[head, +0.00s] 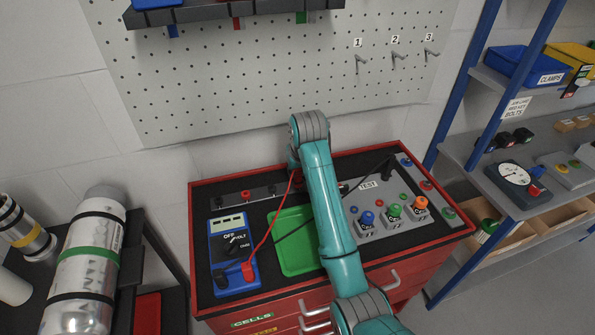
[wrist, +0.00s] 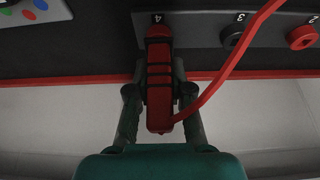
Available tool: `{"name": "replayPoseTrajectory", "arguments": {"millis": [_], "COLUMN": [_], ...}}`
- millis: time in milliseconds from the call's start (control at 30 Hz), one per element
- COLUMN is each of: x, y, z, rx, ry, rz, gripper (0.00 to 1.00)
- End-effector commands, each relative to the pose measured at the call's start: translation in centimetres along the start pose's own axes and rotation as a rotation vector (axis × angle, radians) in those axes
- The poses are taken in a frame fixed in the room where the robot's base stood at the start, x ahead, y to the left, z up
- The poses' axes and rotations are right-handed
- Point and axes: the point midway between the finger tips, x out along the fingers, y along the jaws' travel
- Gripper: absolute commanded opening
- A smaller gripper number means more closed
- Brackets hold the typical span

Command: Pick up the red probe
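The red probe (wrist: 159,85), with dark bands around its body, is at the socket marked 4 in the wrist view. My gripper (wrist: 160,72) has one finger on each side of it, and the fingertips appear to press on its sides. In the head view, my gripper (head: 296,178) is at the back edge of the red cabinet's top, largely hidden by my arm. The red lead (head: 268,231) runs from the blue multimeter (head: 230,274) up to the probe. Whether the probe's tip is inside the socket is hidden.
The grey socket strip (head: 232,200) lies along the back of the cabinet top, with a black socket (wrist: 232,36) and a red socket (wrist: 301,37) beside the probe. A green tray (head: 290,257) lies under my arm. A grey test panel (head: 400,236) with coloured knobs is at right.

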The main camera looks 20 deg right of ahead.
Motion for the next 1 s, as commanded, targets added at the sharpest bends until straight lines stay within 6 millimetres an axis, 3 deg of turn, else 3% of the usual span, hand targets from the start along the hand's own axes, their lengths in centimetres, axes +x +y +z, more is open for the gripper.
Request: {"name": "replayPoseTrajectory", "arguments": {"millis": [467, 800, 1000], "x": [-0.7, -6.2, -8.6], "y": [0.0, 0.0, 0.0], "z": [-0.4, -2.7, -3.6], "rx": [0.000, 0.000, 0.000], "ry": [0.002, 0.003, 0.001], "rz": [0.000, 0.000, 0.000], "gripper": [0.00, 0.00, 0.00]}}
